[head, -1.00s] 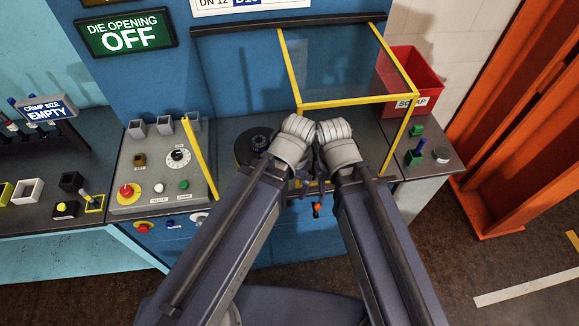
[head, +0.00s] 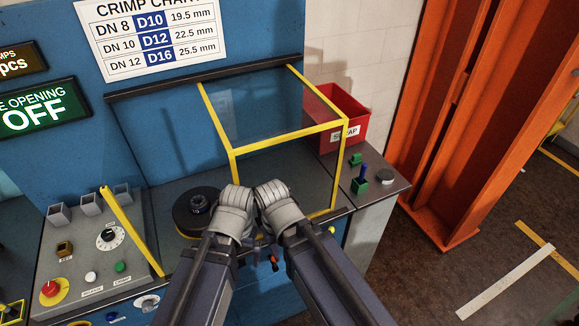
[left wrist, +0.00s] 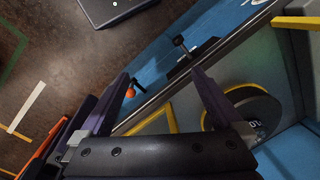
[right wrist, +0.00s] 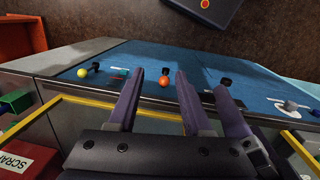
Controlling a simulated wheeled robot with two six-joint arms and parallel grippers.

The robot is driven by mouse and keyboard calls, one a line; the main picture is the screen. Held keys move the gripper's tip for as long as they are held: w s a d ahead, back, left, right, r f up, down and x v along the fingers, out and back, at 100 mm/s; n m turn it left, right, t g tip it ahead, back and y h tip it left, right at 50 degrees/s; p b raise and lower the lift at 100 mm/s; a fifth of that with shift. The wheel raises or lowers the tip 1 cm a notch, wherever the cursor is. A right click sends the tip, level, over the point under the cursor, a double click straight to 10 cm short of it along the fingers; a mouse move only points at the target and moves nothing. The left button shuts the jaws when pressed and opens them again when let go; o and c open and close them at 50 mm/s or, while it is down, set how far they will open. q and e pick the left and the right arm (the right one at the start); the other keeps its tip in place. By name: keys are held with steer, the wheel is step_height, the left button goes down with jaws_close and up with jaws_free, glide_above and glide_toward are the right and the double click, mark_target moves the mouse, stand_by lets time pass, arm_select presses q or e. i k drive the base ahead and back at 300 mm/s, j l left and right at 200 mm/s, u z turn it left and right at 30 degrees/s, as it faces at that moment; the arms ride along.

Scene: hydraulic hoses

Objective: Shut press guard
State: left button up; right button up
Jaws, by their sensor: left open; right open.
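The press guard (head: 290,140) is a clear panel in a yellow frame below a dark rail, at the right part of the blue press in the head view. The round black die head (head: 183,213) sits to its left and is not covered by it. My left gripper (head: 246,250) is in front of the press, near the guard's lower left; the wrists partly hide its fingers. In the left wrist view (left wrist: 163,92) its fingers stand apart and empty. My right gripper (right wrist: 172,88) is close beside it, open, with a yellow guard bar (right wrist: 60,108) nearby in the right wrist view.
A red scrap bin (head: 352,128) stands behind the guard on the right. A control panel (head: 75,265) with buttons is at left, beside a yellow bar (head: 130,230). Small knobs sit on the press front (right wrist: 165,82).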

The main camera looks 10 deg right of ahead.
mark_target(343, 121)
steer(key=l+u, duration=0.15)
steer(key=l, duration=0.45)
steer(key=l+u, duration=0.15)
steer(key=l, duration=0.45)
steer(key=k+l+u, duration=0.15)
steer(key=l, duration=0.4)
steer(key=i+j, duration=0.3)
steer(key=j, duration=0.25)
